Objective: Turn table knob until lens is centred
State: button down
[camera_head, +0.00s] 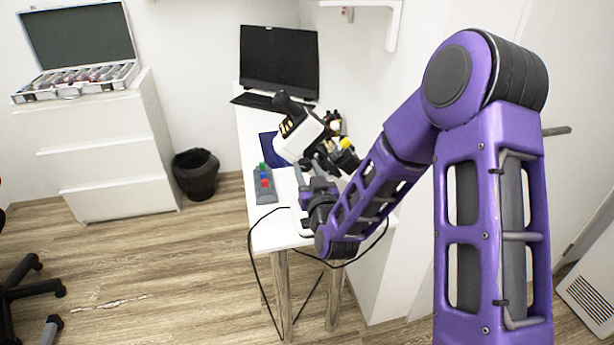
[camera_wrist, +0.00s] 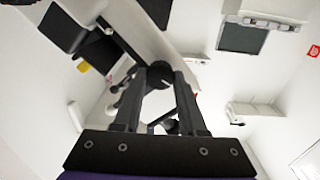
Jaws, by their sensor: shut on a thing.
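A white instrument with black eyepieces, like a microscope (camera_head: 300,136), stands on the white table (camera_head: 275,236). In the wrist view its pale body (camera_wrist: 145,35) fills the upper left and centre. My gripper (camera_head: 306,192) is low beside the instrument's base in the head view. In the wrist view my gripper (camera_wrist: 167,76) has its two black fingers closed on a dark round knob (camera_wrist: 160,70) at the instrument. The fingers hide part of the knob. I cannot tell how far the knob is turned, and I cannot make out the lens or whether it is centred.
A grey box with coloured buttons (camera_head: 263,185) lies at the table's left edge. A black monitor (camera_head: 279,60) stands behind. Cables hang below the table. A black bin (camera_head: 196,174) and white drawers (camera_head: 110,165) with an open case (camera_head: 75,80) stand left. Floor between is clear.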

dwell(0.4)
jog(key=shift+c, duration=2.3)
grip_release()
